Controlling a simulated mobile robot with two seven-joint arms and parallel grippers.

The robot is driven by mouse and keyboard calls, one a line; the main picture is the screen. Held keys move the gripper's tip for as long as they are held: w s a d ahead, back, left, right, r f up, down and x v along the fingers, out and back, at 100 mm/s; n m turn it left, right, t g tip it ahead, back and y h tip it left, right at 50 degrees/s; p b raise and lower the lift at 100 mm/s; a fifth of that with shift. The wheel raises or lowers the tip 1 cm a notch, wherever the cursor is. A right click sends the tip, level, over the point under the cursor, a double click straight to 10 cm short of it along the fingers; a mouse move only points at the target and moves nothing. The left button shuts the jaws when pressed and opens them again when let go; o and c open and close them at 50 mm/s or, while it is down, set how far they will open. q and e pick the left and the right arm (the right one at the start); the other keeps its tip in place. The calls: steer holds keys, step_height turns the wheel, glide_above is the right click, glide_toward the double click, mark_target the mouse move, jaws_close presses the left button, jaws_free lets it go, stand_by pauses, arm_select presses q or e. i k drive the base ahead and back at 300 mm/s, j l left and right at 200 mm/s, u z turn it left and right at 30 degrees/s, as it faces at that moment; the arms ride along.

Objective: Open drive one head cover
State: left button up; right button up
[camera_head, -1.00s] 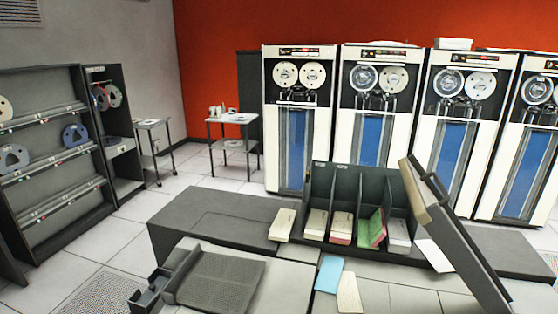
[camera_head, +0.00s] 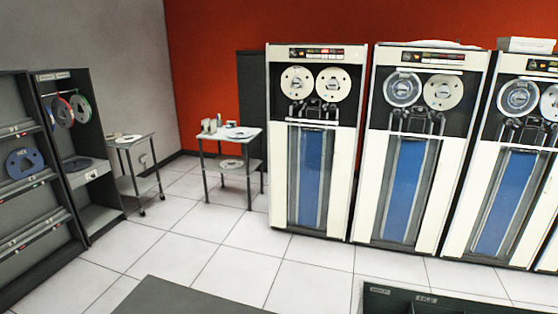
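Several tall white tape drives stand along the red wall at the right. The leftmost drive (camera_head: 274,140) shows whole, with two light reels, a head area (camera_head: 313,112) below them and blue column panels (camera_head: 308,175) under that. I cannot tell whether its head cover is open or shut, as it is too small. The second drive (camera_head: 369,165) has a clear-hubbed left reel and a light right reel. The third drive (camera_head: 466,160) is cut by the right edge. No readable number marks drive one. Neither of my grippers shows.
A dark desk top (camera_head: 185,300) and a card tray (camera_head: 425,302) fill the bottom edge. White tiled floor (camera_head: 240,265) is clear before the drives. A small cart (camera_head: 229,133), another cart (camera_head: 128,142) and reel racks (camera_head: 75,190) stand left.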

mark_target(309, 103)
steer(key=i+j, duration=0.1)
steer(key=i, duration=4.6)
steer(key=i+j+z, duration=0.1)
steer(key=i+z, duration=0.3)
steer(key=i, duration=0.15)
steer(key=i+j+z, duration=0.25)
steer(key=i+z, duration=0.15)
steer(key=i, duration=0.15)
steer(key=i+j+z, duration=0.4)
steer(key=i, duration=0.15)
